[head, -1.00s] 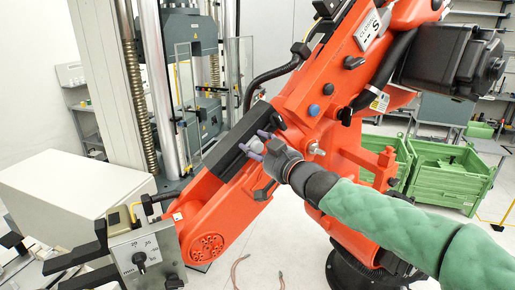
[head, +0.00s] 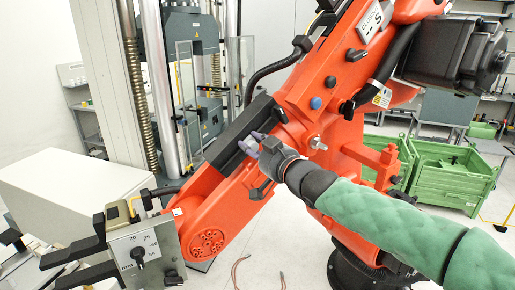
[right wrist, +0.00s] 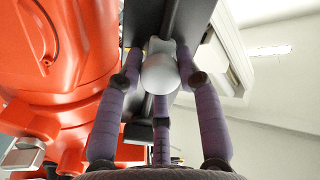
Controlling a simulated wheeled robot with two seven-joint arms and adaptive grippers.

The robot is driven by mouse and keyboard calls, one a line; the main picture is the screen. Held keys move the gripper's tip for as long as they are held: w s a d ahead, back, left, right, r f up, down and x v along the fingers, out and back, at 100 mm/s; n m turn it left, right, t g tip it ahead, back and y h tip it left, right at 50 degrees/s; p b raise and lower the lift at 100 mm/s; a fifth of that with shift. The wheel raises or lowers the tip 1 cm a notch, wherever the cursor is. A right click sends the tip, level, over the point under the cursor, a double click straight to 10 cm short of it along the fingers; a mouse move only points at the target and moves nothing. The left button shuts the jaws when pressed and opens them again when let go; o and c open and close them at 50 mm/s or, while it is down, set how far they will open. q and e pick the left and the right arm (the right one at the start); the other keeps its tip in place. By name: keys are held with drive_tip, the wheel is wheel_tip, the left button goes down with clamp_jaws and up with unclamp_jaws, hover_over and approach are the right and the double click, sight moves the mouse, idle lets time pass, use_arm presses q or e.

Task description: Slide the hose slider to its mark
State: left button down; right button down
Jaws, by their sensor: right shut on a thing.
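The hose slider shows in the right wrist view as a pale grey rounded knob (right wrist: 160,73) on a black rail (right wrist: 170,25). My right gripper (head: 250,145) is shut on it; in the right wrist view its purple fingers (right wrist: 160,85) close around the knob from several sides. In the head view the fingers reach the lower right edge of the black rail (head: 237,133) on the orange arm, and they hide most of the knob. I cannot make out the mark. My left gripper is not in view.
The large orange robot arm (head: 210,215) slants across the middle. A grey box with a dial (head: 138,254) and black prongs (head: 75,262) sit at its lower end. A black hose (head: 270,73) curves above the rail. Green crates (head: 450,175) stand at the right.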

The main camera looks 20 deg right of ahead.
drive_tip(key=shift+a+f, duration=0.3)
drive_tip(key=shift+f, duration=0.05)
drive_tip(key=c, duration=0.9)
unclamp_jaws()
drive_tip(key=shift+d, duration=0.1)
drive_tip(key=shift+r, duration=0.1)
drive_tip(key=shift+s, duration=0.1)
drive_tip(key=v, duration=1.1)
drive_tip(key=shift+s+d, duration=0.15)
drive_tip(key=shift+s, duration=0.25)
